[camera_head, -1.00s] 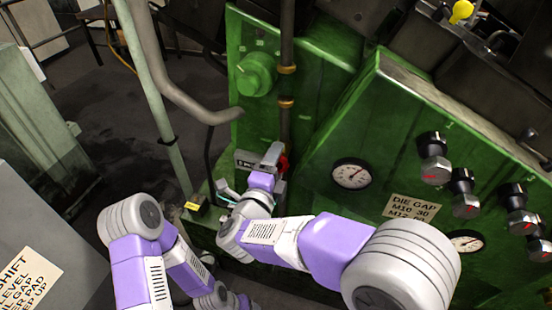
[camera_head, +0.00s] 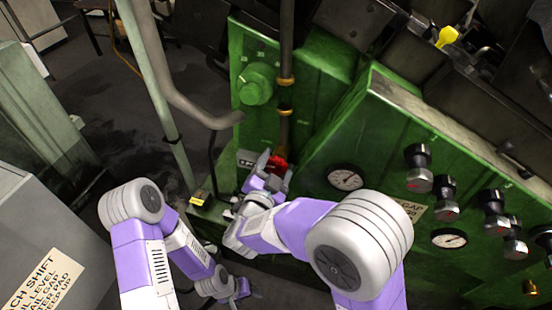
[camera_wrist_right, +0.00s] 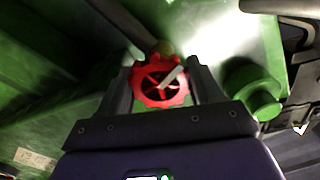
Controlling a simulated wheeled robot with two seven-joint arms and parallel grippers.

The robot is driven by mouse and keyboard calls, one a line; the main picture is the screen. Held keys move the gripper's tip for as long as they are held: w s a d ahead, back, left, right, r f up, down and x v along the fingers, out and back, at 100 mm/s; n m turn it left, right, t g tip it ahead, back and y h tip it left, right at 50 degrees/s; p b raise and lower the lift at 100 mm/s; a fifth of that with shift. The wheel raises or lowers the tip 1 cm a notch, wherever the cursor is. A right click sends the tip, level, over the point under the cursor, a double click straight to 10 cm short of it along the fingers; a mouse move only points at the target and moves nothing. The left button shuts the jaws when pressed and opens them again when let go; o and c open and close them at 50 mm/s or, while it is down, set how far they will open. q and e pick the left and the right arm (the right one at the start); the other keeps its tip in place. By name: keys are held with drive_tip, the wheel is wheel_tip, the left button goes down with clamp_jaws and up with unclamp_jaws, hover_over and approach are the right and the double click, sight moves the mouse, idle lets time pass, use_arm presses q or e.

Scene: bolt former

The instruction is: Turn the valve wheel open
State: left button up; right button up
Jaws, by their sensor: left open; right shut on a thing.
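The red valve wheel (camera_head: 279,163) sits on a vertical pipe of the green machine, partly hidden by my right gripper (camera_head: 275,166). In the right wrist view the spoked wheel (camera_wrist_right: 158,84) lies between the two dark fingers of my right gripper (camera_wrist_right: 161,90), with a pale stick-like part across it. The right gripper is shut on the wheel's rim. My left gripper (camera_head: 241,289) hangs low near the bottom of the head view, away from the wheel. It is open, and its fingers are small and hard to make out.
A pressure gauge (camera_head: 345,177) and several black knobs are on the green panel right of the wheel. A green round knob (camera_head: 256,83) is above it.

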drive_tip(key=n+p, duration=0.2)
drive_tip(key=n, duration=0.1)
drive_tip(key=shift+r, duration=0.1)
drive_tip(key=shift+n+p, duration=0.35)
drive_tip(key=shift+n, duration=0.25)
drive_tip(key=shift+f, duration=0.2)
drive_tip(key=o, duration=0.7)
